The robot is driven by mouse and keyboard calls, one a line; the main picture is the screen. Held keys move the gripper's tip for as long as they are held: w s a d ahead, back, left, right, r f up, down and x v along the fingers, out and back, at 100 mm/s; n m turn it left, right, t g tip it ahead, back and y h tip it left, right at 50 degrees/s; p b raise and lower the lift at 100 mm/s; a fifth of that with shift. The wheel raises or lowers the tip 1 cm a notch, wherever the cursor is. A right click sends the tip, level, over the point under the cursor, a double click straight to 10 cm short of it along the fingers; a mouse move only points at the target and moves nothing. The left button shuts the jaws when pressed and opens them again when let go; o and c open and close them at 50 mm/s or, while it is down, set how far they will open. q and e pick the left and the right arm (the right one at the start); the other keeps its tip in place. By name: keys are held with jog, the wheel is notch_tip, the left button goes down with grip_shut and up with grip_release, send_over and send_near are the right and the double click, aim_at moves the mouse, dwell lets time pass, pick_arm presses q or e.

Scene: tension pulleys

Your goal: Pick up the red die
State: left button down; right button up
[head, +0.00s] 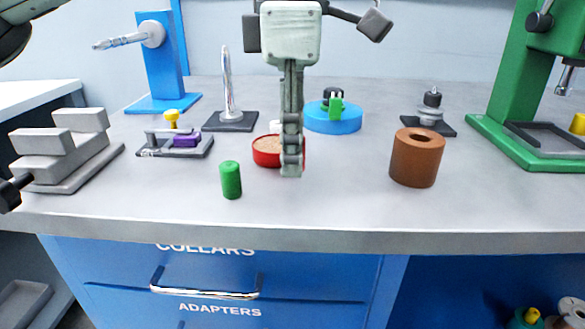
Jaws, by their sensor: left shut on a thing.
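My left gripper (291,163) points straight down at the middle of the bench, seen edge-on, so one finger hides the other. It is shut on the red die (304,152), of which only a thin red sliver shows at the right side of the fingertips. The fingers hide the rest of the die. The fingertips are low, in front of and overlapping the right part of a red round dish (261,160) with a tan inside. I cannot tell whether the die touches the bench. My right gripper is not in view.
A green cylinder (231,180) stands front left of the fingers, and a brown ring (416,160) stands to the right. A blue round base (333,120) is behind. A grey stepped block (62,150) and a green press (505,85) flank the bench (340,205). Its front middle is clear.

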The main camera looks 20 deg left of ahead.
pick_arm(q)
jog(key=s+a+r, duration=0.6)
jog(key=s+r, duration=0.1)
jog(key=s, duration=0.3)
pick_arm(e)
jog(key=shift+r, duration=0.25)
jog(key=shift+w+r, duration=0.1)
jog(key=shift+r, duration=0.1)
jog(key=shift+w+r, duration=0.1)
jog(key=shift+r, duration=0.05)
